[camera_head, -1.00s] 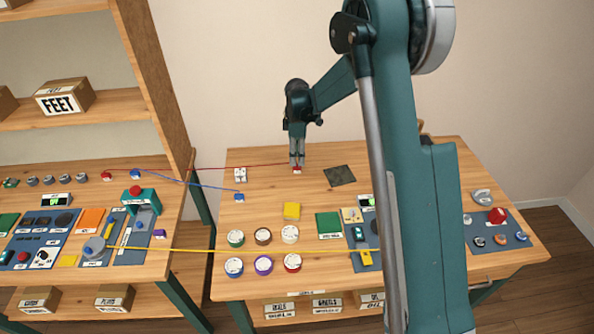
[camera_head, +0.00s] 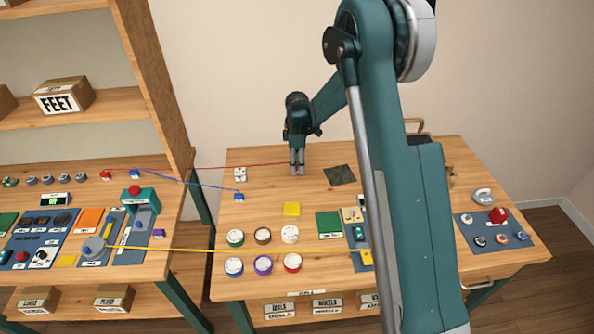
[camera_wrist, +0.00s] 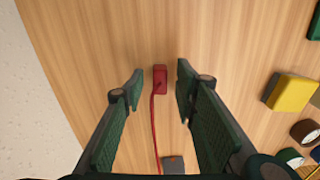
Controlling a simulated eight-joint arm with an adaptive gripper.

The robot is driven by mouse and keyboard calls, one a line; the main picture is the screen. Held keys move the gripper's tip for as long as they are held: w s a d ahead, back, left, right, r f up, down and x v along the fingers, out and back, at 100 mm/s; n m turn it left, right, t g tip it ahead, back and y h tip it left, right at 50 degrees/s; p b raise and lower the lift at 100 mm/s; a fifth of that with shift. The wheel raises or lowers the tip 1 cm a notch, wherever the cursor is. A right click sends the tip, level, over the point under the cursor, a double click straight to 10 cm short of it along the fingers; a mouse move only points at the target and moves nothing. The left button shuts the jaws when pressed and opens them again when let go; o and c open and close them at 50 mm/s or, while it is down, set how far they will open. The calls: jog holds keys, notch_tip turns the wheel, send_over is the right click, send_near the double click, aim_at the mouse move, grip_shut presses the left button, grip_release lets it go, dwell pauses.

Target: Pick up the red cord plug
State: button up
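The red cord plug (camera_wrist: 159,80) is a small red block lying on the wooden table in the wrist view. Its red cord (camera_wrist: 154,130) runs down the picture from it; in the head view the cord (camera_head: 240,166) runs left toward the shelf. My gripper (camera_wrist: 160,77) is open, with one finger to each side of the plug and a visible gap on both sides. In the head view my gripper (camera_head: 297,173) points down at the back of the table, and its fingers hide the plug.
A small white block (camera_head: 240,174) and a blue plug (camera_head: 239,197) are left of my gripper. A dark square patch (camera_head: 340,175) lies to the right. Table around the plug is bare.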

jog(key=shift+f, duration=0.4)
grip_shut()
